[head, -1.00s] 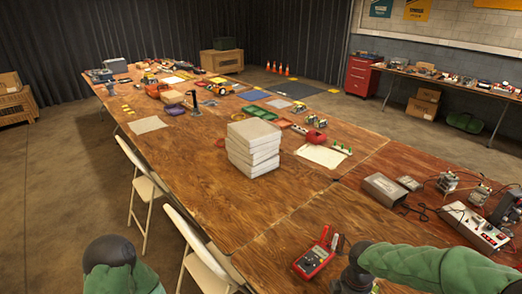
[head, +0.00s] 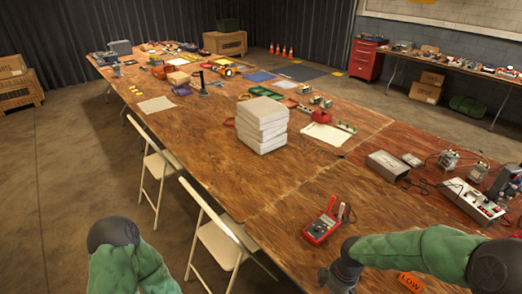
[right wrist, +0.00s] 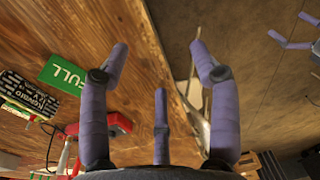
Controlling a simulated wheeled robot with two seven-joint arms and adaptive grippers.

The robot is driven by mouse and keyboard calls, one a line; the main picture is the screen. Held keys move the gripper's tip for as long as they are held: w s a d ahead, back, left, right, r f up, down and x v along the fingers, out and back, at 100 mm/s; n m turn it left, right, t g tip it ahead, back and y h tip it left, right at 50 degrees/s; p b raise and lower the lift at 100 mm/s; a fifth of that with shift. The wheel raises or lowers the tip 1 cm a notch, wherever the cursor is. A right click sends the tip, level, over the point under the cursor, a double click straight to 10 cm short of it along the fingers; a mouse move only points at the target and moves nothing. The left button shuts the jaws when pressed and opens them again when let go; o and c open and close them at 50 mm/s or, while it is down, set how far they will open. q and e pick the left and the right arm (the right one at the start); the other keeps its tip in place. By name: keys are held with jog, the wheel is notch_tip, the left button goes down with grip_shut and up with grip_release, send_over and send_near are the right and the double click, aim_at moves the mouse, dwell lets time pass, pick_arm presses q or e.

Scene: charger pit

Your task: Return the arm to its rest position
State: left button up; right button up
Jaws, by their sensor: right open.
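My right arm (head: 420,250), in a green sleeve, comes in from the lower right of the head view and bends down at the table's front edge. My right gripper (right wrist: 160,60) shows in the right wrist view with its three purple fingers spread and nothing between them. Beyond the fingers are the wooden table edge and the floor. My left arm (head: 125,258) shows at the lower left of the head view, over the floor beside the table. Its gripper is out of the picture.
A red multimeter (head: 322,228) lies close to my right arm. An orange LOW card (head: 411,282) is under that arm, and a green FULL card (right wrist: 66,75) shows in the wrist view. White stacked blocks (head: 262,125) stand mid-table. Folding chairs (head: 222,240) line the left side.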

jog(key=s+a+f+m+y, duration=0.1)
jog(key=s+a+f+m, duration=0.4)
jog(key=f, duration=0.4)
jog(key=s+a+f+m+y, duration=0.1)
jog(key=s+a+f+m, duration=0.4)
jog(key=f, duration=0.5)
jog(key=a+m, duration=0.1)
jog(key=m, duration=0.1)
jog(key=shift+s+m+y, duration=0.4)
